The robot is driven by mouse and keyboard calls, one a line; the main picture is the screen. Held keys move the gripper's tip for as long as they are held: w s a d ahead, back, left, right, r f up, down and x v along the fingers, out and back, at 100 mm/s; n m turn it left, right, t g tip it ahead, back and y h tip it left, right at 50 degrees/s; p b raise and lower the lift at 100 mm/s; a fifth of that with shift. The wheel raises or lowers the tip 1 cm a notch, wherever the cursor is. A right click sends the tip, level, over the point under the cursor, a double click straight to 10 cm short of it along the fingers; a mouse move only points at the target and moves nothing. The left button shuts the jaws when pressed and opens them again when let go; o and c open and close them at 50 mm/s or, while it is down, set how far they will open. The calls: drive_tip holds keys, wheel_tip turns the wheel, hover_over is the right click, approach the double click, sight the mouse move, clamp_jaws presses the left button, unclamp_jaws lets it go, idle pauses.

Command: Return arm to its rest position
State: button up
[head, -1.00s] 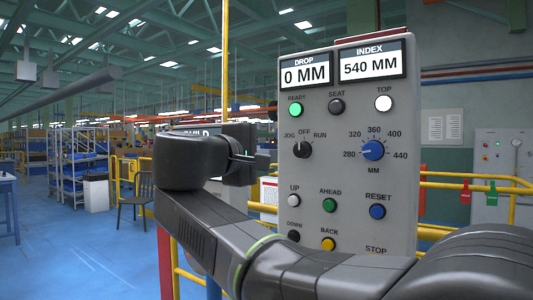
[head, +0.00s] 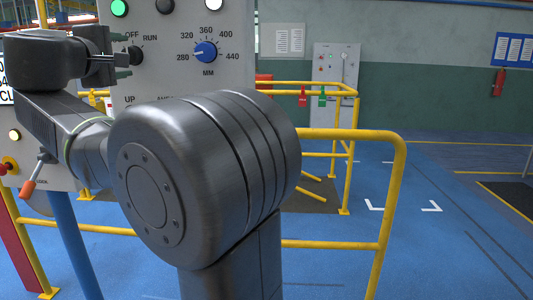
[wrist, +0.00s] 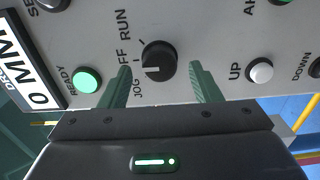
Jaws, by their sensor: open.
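My gripper (head: 122,55) is at the upper left in the head view, in front of the grey control panel (head: 245,70). In the wrist view my gripper (wrist: 160,68) has its two green fingers spread, with nothing held. I cannot tell the depth between fingertips and panel. The knob also shows in the head view (head: 135,55). My arm is bent, and its large dark joint covers much of the panel's lower part.
The green READY light (wrist: 87,79) and white UP button (wrist: 260,70) lie outside the fingers. A blue MM dial (head: 205,51) is on the panel. Yellow railing (head: 395,200) stands close at right. A lever with an orange grip (head: 28,187) is at lower left. Blue floor at right is open.

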drive_tip(key=shift+w, duration=0.95)
drive_tip(key=s+a, duration=0.1)
drive_tip(key=s, duration=1.3)
drive_tip(key=w+d, duration=0.1)
drive_tip(key=w, duration=1.3)
drive_tip(key=s+n+p, duration=0.7)
drive_tip(key=n+p, duration=0.1)
drive_tip(key=n, duration=0.2)
drive_tip(key=shift+s+a+p, duration=0.2)
drive_tip(key=shift+s+p, duration=0.1)
drive_tip(key=shift+p, duration=0.05)
